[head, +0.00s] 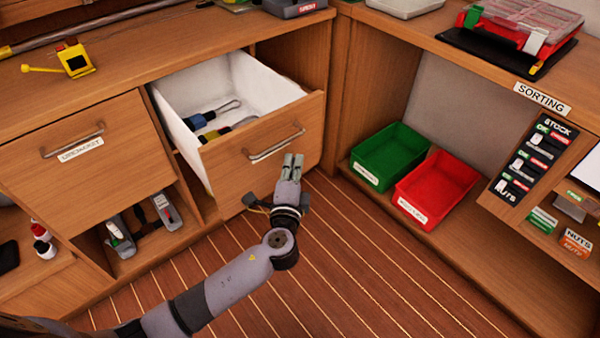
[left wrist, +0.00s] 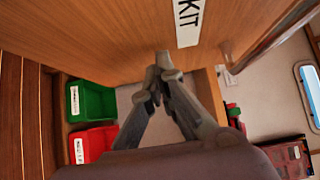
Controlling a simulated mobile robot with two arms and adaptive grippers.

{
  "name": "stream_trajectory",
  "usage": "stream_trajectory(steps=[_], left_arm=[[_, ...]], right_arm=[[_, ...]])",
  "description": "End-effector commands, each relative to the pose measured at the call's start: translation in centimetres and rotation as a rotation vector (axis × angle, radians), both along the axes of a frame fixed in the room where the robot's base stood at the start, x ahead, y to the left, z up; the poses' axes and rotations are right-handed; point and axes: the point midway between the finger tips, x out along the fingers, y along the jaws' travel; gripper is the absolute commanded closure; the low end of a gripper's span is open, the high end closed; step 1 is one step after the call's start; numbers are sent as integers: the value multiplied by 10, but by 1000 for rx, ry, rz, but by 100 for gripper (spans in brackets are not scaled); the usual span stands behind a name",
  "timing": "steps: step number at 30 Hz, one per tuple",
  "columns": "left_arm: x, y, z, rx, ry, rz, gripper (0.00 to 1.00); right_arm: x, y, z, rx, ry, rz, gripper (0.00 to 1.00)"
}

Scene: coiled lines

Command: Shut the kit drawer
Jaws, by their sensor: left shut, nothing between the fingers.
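The kit drawer (head: 220,170) stands pulled out of the wooden cabinet in the head view, with a white inside and several tools in it. Its metal bar handle (head: 280,142) is on the wooden front. My left gripper (head: 293,158) is shut and empty, just in front of the drawer front below the handle's right part. In the left wrist view its closed fingers (left wrist: 163,62) point at the wooden front, beside the white KIT label (left wrist: 187,22); I cannot tell whether they touch it. The handle (left wrist: 270,38) shows at the right there. My right gripper is not in view.
A closed drawer (head: 80,160) is to the left, above a cubby with tools. A green bin (head: 390,157) and a red bin (head: 437,190) sit on a low shelf to the right. The striped floor (head: 340,270) in front is clear apart from my arm.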

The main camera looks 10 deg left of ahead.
Motion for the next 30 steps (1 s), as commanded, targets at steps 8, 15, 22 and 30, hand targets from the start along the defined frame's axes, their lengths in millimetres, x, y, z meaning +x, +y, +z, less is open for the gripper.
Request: stream_trajectory(steps=[8,15,22,30], left_arm=[[2,3,0,-1,1,0,100],[4,5,0,-1,1,1,100],[19,25,-1,1,-2,3,100],[60,78,-1,1,-3,6,100]], right_arm=[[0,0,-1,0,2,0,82],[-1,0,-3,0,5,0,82],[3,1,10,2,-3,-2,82],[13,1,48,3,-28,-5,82]])
